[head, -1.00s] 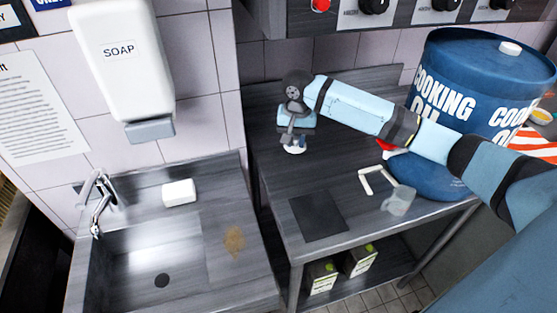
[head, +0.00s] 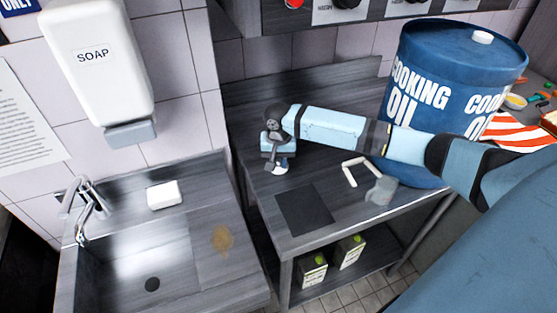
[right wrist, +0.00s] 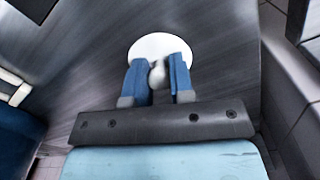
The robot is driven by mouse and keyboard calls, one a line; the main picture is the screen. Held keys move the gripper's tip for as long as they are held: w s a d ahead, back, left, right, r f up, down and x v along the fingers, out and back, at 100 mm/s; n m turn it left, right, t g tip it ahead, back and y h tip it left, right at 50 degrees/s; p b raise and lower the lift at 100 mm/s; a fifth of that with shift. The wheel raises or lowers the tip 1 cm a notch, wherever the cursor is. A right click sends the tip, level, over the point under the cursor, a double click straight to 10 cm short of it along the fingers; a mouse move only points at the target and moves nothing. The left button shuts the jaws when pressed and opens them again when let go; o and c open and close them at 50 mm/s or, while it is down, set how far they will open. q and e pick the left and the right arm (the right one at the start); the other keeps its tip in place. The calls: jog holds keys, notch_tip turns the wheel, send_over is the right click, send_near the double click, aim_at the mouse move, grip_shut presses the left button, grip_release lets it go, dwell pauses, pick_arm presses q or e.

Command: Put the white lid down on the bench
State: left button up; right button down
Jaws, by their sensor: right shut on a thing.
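The white lid (right wrist: 176,45) is a round disc with a pale knob (right wrist: 157,74), seen in the right wrist view. My right gripper (right wrist: 158,80) is shut on the knob, with one blue finger on each side. In the head view my right gripper (head: 278,154) points down over the back left part of the grey bench (head: 240,118), and only a small part of the lid (head: 279,170) shows below it. I cannot tell whether the lid touches the bench. My left gripper is not in view.
A dark square mat (head: 303,210) lies on the bench in front of the lid. A white angled handle (head: 350,178), a clear cup (head: 381,190) and a blue cooking oil drum (head: 455,65) are to the right. A sink (head: 125,270) is on the left.

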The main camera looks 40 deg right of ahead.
aim_at(278, 160)
jog(key=c, duration=1)
grip_release()
jog(key=shift+f, duration=0.1)
jog(key=shift+r, duration=0.3)
notch_tip(278, 160, up, 12)
jog(key=shift+f, duration=0.15)
